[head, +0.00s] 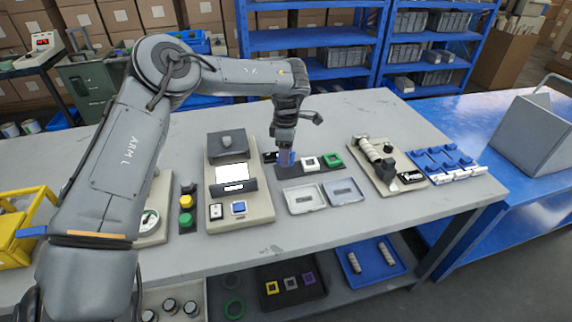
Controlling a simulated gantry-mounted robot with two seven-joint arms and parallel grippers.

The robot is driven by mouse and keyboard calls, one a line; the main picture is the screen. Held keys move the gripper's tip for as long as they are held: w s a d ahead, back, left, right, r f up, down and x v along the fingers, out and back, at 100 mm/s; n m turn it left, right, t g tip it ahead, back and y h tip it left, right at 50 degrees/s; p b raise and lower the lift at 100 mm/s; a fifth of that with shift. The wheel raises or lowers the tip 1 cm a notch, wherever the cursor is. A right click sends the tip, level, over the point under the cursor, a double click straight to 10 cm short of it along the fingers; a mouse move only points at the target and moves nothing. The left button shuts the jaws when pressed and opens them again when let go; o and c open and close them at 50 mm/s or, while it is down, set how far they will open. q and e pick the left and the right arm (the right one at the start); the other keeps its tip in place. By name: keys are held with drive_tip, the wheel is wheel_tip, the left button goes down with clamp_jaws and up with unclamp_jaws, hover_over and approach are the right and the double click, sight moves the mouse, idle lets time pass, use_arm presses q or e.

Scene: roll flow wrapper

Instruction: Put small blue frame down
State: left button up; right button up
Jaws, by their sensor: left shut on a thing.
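My left gripper (286,146) hangs over the back middle of the grey table, pointing down. It is shut on the small blue frame (286,158), which looks purple-blue and is partly hidden by the fingers. The frame is at a dark strip (292,171), between a black item at its left end and a white frame (310,163) with a dark centre. A green frame (332,160) lies at the strip's right end. I cannot tell whether the blue frame touches the strip. My right gripper is not in view.
Two shallow grey trays (304,198) lie in front of the strip. A beige machine (238,215) stands to the left and a beige fixture (374,166) to the right. Grey table is bare behind the strip.

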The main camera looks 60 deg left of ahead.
sight(286, 170)
use_arm(q)
drive_tip(key=shift+f+b, duration=1.05)
drive_tip(key=shift+f, duration=0.95)
drive_tip(key=shift+f, duration=0.1)
drive_tip(key=o, duration=1)
wheel_tip(286, 170, up, 11)
drive_tip(key=p, duration=0.4)
drive_tip(key=shift+f, duration=0.15)
drive_tip(key=shift+r+p, duration=0.45)
drive_tip(key=shift+r, duration=0.35)
